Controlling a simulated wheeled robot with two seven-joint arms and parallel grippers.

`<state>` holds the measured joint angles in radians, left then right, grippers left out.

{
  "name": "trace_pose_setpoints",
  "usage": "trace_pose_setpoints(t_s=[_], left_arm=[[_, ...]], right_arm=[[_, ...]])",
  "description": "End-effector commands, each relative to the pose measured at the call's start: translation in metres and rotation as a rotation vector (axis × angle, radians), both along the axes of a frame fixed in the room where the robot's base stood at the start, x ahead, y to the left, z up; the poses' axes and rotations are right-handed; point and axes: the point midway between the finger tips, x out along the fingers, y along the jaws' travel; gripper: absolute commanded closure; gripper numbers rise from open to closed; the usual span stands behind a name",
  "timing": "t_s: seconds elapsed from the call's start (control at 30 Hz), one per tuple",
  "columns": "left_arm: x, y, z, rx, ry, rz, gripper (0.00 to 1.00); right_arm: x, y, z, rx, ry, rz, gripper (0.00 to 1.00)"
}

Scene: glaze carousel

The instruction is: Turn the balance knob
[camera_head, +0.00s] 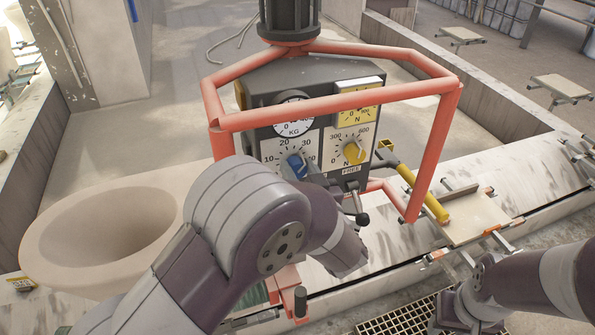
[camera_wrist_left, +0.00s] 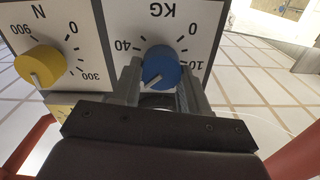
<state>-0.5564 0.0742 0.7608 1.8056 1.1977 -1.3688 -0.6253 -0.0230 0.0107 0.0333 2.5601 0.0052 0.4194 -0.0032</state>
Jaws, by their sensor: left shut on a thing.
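The blue knob (camera_head: 295,167) sits on the KG dial on the front of a dark grey control box (camera_head: 320,82). In the left wrist view the blue knob (camera_wrist_left: 161,67) shows upside down between my two fingers, its white mark pointing to the lower left. The 0 and 40 marks show; the fingers cover part of the scale. My left gripper (camera_wrist_left: 158,82) is shut on the knob. In the head view my forearm hides most of this gripper. A yellow knob (camera_head: 354,152) on the N dial is beside it, and it also shows in the left wrist view (camera_wrist_left: 41,65).
A red tubular frame (camera_head: 447,145) surrounds the box. A small lever with a black ball (camera_head: 362,219) hangs below the dials. A yellow handle (camera_head: 424,192) is to the right. A large beige basin (camera_head: 60,270) stands at the left. My right arm is at the lower right.

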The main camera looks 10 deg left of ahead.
Motion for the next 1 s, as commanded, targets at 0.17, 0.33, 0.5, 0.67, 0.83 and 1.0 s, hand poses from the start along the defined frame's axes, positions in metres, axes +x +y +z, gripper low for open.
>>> trace_pose_setpoints(t_s=[0.17,0.33,0.5,0.67,0.83,1.0], left_arm=[[0.002,0.003,-0.002,-0.017,-0.011,0.004,0.86],[0.002,0.004,-0.004,-0.076,-0.052,0.003,0.87],[0.002,0.004,-0.006,-0.173,-0.116,0.003,0.87],[0.002,0.004,-0.005,-0.264,-0.179,0.003,0.86],[0.002,0.004,-0.005,-0.344,-0.232,0.002,0.86],[0.002,0.004,-0.003,-0.400,-0.270,0.002,0.86]], right_arm=[[0.000,0.000,-0.004,0.000,0.000,0.000,0.57],[0.000,0.000,-0.016,0.000,0.000,0.000,0.57],[0.000,0.000,-0.033,0.000,0.000,0.000,0.57],[0.001,0.000,-0.049,0.000,0.000,0.000,0.57],[0.001,0.000,-0.062,0.000,0.000,0.000,0.57],[0.001,0.000,-0.070,0.000,0.000,0.000,0.57]])
